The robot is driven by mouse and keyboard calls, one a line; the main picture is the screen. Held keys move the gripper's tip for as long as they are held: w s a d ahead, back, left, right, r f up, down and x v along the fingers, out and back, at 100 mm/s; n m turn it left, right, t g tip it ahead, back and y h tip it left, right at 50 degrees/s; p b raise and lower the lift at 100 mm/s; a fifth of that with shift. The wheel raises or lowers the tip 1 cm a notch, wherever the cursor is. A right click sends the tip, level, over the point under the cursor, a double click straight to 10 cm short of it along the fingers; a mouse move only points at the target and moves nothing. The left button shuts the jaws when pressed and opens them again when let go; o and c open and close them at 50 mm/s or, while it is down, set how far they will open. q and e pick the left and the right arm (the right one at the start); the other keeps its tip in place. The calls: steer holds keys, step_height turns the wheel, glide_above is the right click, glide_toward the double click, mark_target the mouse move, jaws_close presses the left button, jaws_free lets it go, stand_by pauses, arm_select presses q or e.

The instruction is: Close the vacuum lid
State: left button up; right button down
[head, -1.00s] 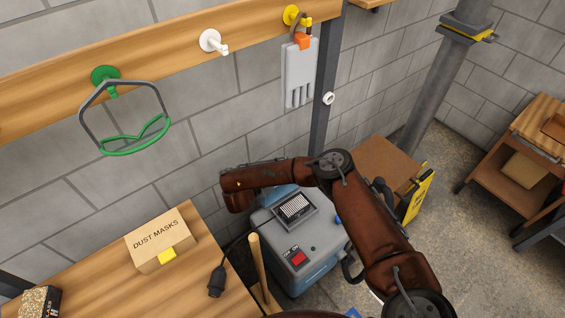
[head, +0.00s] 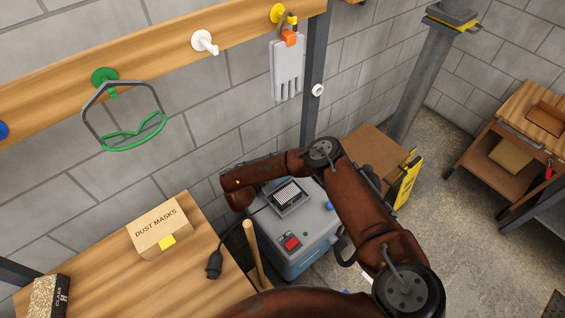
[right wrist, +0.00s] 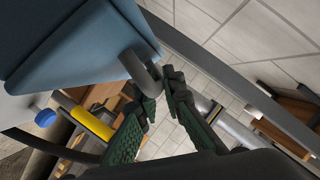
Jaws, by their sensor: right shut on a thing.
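The vacuum (head: 305,220) stands on the floor beside the bench, with a grey top, a red switch (head: 291,243) and blue sides. A framed pale filter (head: 288,194) shows uncovered on its top. My right arm crosses over it and bends down at its far left side; the gripper itself is hidden in the head view. In the right wrist view, my right gripper (right wrist: 160,98) has its green-padded fingers closed around a dark grey handle (right wrist: 138,73). The handle joins a large blue part (right wrist: 75,50), which looks like the lid. My left gripper is not in view.
The wooden bench (head: 115,270) holds a dust mask box (head: 160,228) and a black plug (head: 214,264). A wooden stick (head: 255,250) stands between bench and vacuum. A yellow sign (head: 407,183) and brown box (head: 375,150) are behind right. Floor at right is open.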

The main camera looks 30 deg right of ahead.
steer(key=shift+a+f, duration=0.1)
steer(key=c, duration=2.3)
jaws_free()
